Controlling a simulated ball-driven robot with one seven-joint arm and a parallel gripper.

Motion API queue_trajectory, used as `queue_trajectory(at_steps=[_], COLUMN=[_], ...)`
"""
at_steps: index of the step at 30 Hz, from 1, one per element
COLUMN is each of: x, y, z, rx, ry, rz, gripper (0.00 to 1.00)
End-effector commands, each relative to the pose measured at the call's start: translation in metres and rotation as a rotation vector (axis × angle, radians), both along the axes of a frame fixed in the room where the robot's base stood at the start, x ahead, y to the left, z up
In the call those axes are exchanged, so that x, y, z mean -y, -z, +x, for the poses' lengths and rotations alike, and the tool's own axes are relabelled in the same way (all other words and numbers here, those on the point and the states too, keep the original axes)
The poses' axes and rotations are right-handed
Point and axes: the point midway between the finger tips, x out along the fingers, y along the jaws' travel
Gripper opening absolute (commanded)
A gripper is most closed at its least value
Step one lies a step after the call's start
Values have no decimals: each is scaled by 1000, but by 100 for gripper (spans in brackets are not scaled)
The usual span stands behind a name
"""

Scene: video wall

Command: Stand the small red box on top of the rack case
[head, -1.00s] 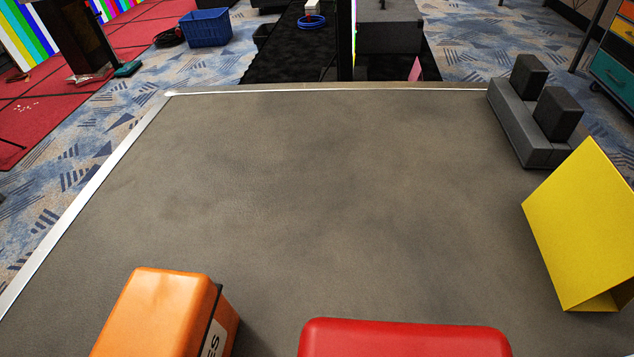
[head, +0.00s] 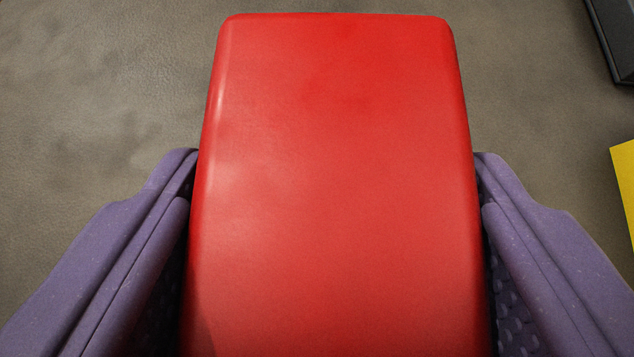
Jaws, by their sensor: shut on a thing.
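The small red box (head: 335,180) fills the middle of the head view, its smooth top face towards the camera. My gripper (head: 337,165) has purple fingers on its left and right sides, shut on it. Most of the inner finger pads are hidden by the box. I cannot tell whether the box touches the surface below. The rack case is not clearly identifiable; a grey-brown top surface (head: 100,90) lies beneath and around the box.
Part of a yellow thing (head: 624,185) shows at the right edge. A dark grey object (head: 615,35) shows at the top right corner. The surface left of the box is bare.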

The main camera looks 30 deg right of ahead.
Motion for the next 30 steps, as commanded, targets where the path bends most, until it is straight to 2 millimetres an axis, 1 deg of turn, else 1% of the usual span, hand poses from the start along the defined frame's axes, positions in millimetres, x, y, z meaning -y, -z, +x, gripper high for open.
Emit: queue_trajectory(at_steps=[1,2,9,13,14,15,16,17,25,28,30], x=[-3,-4,-5,-5,-5,-5,-5,-5,-5,-6,-12], y=[14,16,14,18,18,17,17,17,16,10,3], z=[-3,-4,-4,-4,-5,-5,-5,-5,-5,-6,-12], rx=[2,3,3,3,2,2,2,2,2,2,2], ry=[1,1,3,3,3,3,3,3,3,2,1], rz=[-1,-2,-2,-2,-1,-1,-1,-1,-1,0,-1], gripper=[17,17,17,17,73,82,89,94,94,94,94])
